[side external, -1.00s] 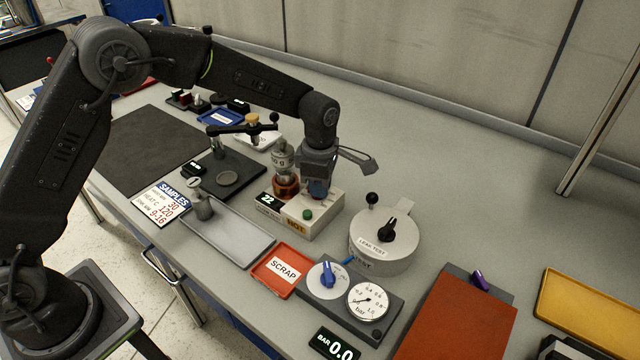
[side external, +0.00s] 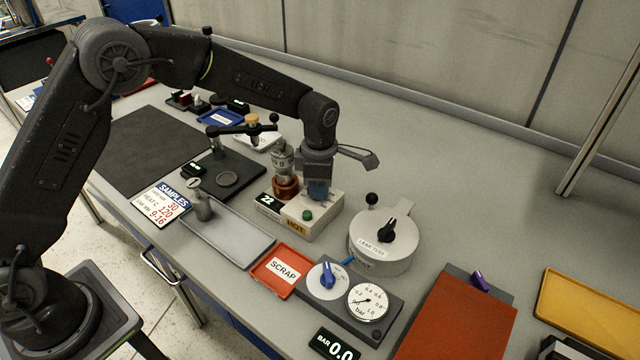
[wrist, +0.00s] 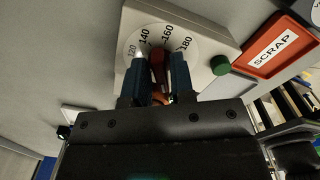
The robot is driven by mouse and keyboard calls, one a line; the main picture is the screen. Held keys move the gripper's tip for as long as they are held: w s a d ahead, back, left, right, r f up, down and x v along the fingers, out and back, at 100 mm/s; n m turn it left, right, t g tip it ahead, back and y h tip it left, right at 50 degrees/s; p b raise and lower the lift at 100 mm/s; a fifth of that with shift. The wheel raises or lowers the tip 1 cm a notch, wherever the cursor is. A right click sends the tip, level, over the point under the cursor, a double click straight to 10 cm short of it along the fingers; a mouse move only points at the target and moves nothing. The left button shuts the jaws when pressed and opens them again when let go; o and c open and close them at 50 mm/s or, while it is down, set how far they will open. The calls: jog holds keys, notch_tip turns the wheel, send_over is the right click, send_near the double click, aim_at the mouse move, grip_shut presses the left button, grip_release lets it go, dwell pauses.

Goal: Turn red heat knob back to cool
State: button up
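The red heat knob (wrist: 157,68) shows in the wrist view on a white dial (wrist: 130,70) marked 120, 140, 160 and 180. Its tip lies between the 140 and 160 marks. My gripper (wrist: 162,75) has its two blue fingers on either side of the knob, very close to it. I cannot tell whether both fingers press on it. In the side view my gripper (side external: 318,188) is down over the white heater box (side external: 313,218), hiding the knob. The box has a green button (side external: 307,215) and a yellow HOT label (side external: 296,226).
A copper-coloured pot with a metal cylinder (side external: 285,170) stands close left of my gripper. A display reading 22 (side external: 268,198) sits in front. A round leak test unit (side external: 383,245) is to the right. A red SCRAP tray (side external: 283,270) lies in front.

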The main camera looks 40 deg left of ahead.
jog(key=shift+o, duration=1.2)
jog(key=shift+r, duration=0.1)
notch_tip(320, 180, up, 14)
jog(key=s+a+r+m+t, duration=0.1)
jog(key=s+a+r+m, duration=0.25)
jog(key=s+m, duration=0.2)
jog(key=s+a+r+m+t, duration=0.2)
jog(key=s+a+r+m, duration=0.1)
jog(key=s+r+m, duration=0.3)
jog(key=s+a+f+m+t, duration=0.1)
jog(key=s+f+m, duration=0.1)
jog(key=s+m, duration=0.4)
jog(key=s+a+f+m+t, duration=0.1)
jog(key=s+a+f+m, duration=0.1)
jog(key=s+m, duration=0.4)
jog(key=s+f, duration=0.1)
jog(key=s, duration=0.4)
jog(key=shift+a+m+t, duration=0.25)
jog(key=shift+m+t, duration=0.05)
jog(key=shift+m, duration=0.05)
